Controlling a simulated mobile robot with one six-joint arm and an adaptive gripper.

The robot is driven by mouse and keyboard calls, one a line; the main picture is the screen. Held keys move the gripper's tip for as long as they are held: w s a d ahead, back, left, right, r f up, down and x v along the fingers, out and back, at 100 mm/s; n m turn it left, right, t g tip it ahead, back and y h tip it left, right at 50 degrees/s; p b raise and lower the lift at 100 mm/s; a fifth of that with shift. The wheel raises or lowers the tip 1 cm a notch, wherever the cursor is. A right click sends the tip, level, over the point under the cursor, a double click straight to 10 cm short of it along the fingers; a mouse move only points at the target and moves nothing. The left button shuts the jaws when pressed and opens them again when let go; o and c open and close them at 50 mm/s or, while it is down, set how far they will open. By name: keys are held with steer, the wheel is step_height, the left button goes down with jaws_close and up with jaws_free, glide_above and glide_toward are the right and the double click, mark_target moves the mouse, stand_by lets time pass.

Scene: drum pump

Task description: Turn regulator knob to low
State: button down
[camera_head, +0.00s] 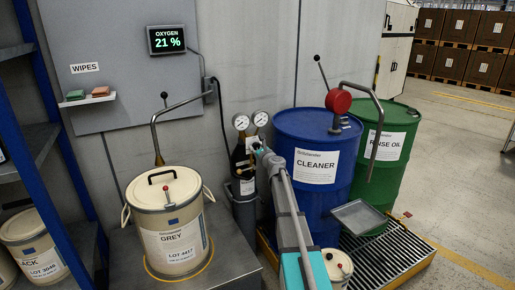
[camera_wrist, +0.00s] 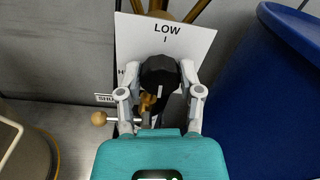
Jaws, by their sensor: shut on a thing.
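The black faceted regulator knob (camera_wrist: 158,73) sits in front of a white plate (camera_wrist: 190,42) marked LOW at the top. A small white mark shows near the knob's lower edge; I cannot tell its exact pointing. Another label at the plate's left is mostly hidden, with only an H showing. My gripper (camera_wrist: 158,78) is shut on the knob, a grey finger at each side. In the head view my gripper (camera_head: 260,150) is at the regulator, just below two round gauges (camera_head: 241,122), and covers the knob.
A blue CLEANER drum (camera_head: 314,190) stands close to the right of my arm. A GREY pail (camera_head: 170,240) stands at left on a bench. Below the knob are brass fittings, a ball-ended handle (camera_wrist: 99,118) and a partly hidden SHUT label (camera_wrist: 104,99).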

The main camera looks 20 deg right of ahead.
steer(key=n, duration=1.3)
steer(key=shift+n+b, duration=0.35)
steer(key=shift+n, duration=0.05)
steer(key=n, duration=0.4)
steer(key=shift+f+n+y, duration=0.1)
steer(key=shift+n+y, duration=0.2)
steer(key=shift+n, duration=0.1)
steer(key=n, duration=0.4)
steer(key=shift+n, duration=0.3)
steer(key=n, duration=0.3)
steer(key=shift+n, duration=0.4)
steer(key=n, duration=0.4)
steer(key=shift+y, duration=0.3)
steer(key=n, duration=0.4)
steer(key=shift+n, duration=0.4)
